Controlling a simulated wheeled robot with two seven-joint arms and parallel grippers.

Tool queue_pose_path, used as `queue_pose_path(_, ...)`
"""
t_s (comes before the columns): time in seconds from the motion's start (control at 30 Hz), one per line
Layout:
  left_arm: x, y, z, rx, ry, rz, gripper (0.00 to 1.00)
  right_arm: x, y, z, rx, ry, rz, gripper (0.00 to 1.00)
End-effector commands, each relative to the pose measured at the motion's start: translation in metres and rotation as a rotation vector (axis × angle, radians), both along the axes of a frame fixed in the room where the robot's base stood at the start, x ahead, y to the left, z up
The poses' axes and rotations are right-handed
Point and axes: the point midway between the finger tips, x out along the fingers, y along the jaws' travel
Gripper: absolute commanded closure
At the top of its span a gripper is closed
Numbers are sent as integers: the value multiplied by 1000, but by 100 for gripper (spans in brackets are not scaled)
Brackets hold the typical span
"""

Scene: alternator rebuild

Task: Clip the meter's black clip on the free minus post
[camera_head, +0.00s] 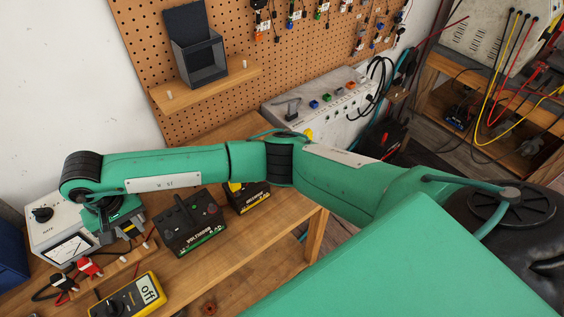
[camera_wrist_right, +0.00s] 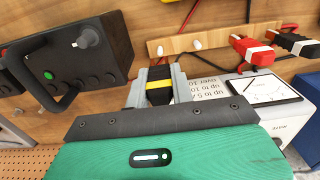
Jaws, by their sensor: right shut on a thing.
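My right gripper (camera_head: 128,232) is at the left of the head view, beside the white analogue meter box. In the right wrist view its grey jaws (camera_wrist_right: 157,88) are shut on a black clip (camera_wrist_right: 158,93) with a yellow band. The clip is held above the bench, close to a wooden rail with two white pegs. The yellow multimeter (camera_head: 127,299), reading "off", lies at the front of the bench. I cannot pick out the free minus post in either view. My left gripper is not in view.
The white meter box (camera_head: 48,219) stands at the left, near red (camera_head: 90,267) and black clips (camera_head: 63,283) with white bands. A dark box (camera_head: 190,224) with a handle and a black-and-yellow battery (camera_head: 249,197) stand to the right. The wooden rail (camera_wrist_right: 220,34) runs close by.

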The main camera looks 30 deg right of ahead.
Motion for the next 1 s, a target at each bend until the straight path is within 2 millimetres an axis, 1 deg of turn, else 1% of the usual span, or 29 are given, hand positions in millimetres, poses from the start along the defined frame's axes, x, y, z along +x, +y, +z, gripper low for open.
queue_pose_path(0.07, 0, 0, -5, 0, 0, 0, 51, 3, 0, 6, 2, -5, -1, 88)
queue_pose_path(0.17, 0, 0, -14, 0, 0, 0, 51, 9, 1, 21, 6, -7, -2, 88)
queue_pose_path(0.27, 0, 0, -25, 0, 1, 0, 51, 14, 2, 43, 10, -8, -5, 88)
queue_pose_path(0.4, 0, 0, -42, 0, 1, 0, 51, 16, 2, 80, 12, -8, -6, 88)
queue_pose_path(0.6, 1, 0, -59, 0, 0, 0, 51, 10, 1, 128, 8, -6, -4, 88)
queue_pose_path(0.7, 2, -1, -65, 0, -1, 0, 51, 6, 1, 145, 4, -5, -1, 88)
queue_pose_path(0.8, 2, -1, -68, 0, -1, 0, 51, 2, 0, 156, 1, -4, -1, 88)
queue_pose_path(0.93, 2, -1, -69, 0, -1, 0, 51, 0, -2, 163, -1, -1, 0, 88)
queue_pose_path(1.0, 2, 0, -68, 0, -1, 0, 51, -1, -7, 165, -1, -1, 0, 88)
